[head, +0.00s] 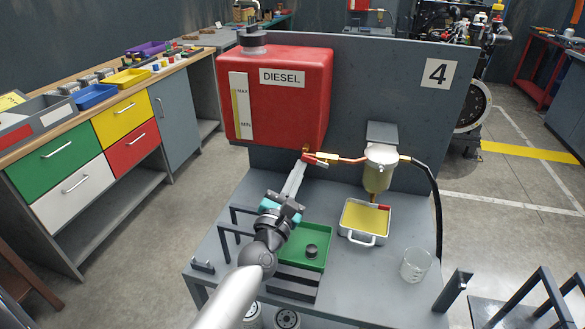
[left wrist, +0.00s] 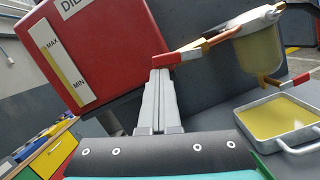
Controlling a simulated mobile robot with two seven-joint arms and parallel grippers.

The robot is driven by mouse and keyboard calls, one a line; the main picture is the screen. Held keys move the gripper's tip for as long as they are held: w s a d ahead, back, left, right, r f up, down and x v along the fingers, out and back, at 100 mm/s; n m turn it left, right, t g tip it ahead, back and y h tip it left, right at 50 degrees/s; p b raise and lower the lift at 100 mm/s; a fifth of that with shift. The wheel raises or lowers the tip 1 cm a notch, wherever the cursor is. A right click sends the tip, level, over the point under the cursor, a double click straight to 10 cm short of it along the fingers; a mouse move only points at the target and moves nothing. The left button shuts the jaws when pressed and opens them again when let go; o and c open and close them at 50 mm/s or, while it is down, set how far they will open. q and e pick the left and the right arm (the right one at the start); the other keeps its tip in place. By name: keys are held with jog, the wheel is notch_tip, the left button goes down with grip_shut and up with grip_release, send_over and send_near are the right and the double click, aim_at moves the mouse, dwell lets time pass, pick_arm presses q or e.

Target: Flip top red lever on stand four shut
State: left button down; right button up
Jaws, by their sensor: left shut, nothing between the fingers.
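Stand four carries a "4" sign (head: 437,73) on its grey back panel. A red diesel tank (head: 290,105) hangs on the panel's left. The top red lever (head: 311,159) is at the valve on the copper pipe between tank and filter; it also shows in the left wrist view (left wrist: 163,60). My left gripper (head: 302,163) is shut and empty, its fingertips (left wrist: 160,73) right at the lever, apparently touching it. I cannot tell the lever's exact angle. A lower red lever (head: 384,207) sits under the filter bowl (head: 378,176). My right gripper is out of view.
A metal tray (head: 349,232) of yellow fluid sits under the filter. A green tray (head: 317,261) with a dark cap and a glass beaker (head: 415,266) are on the stand's top. A black hose (head: 437,205) runs down its right. A drawer bench (head: 75,180) stands left.

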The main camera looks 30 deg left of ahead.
pick_arm(q)
jog(key=r+m+h+p, duration=0.1)
jog(key=m+p, duration=0.2)
jog(key=m, duration=0.1)
jog(key=d+r+m+g+h+p, duration=0.1)
jog(key=r+m+p, duration=0.1)
jog(key=m+p, duration=0.2)
jog(key=r+m+g+p, duration=0.1)
jog(key=r+m+p, duration=0.1)
jog(key=m+p, duration=0.2)
jog(key=shift+w+d+m+h, duration=0.2)
jog(key=shift+d+m+h, duration=0.2)
jog(key=shift+m, duration=0.3)
